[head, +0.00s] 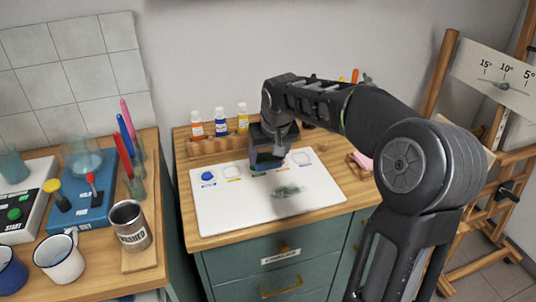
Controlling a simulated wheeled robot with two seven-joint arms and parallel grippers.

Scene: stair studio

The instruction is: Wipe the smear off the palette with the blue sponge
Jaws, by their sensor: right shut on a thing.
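The palette (228,215) is a white board lying flat on the wooden top of a green cabinet. A grey-green smear (286,191) lies on its middle right part. My right gripper (268,158) is over the back middle of the palette, behind and left of the smear. It is shut on the blue sponge (265,162), of which only a dark bluish part shows below the jaws. I cannot tell whether the sponge touches the palette. My left gripper is not in view.
A blue paint blob (207,177) sits at the palette's back left. Several paint bottles (220,122) stand in a wooden rack (203,146) behind it. The left counter holds a steel tumbler (130,226) and a white mug (59,259). An easel (483,205) stands at right.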

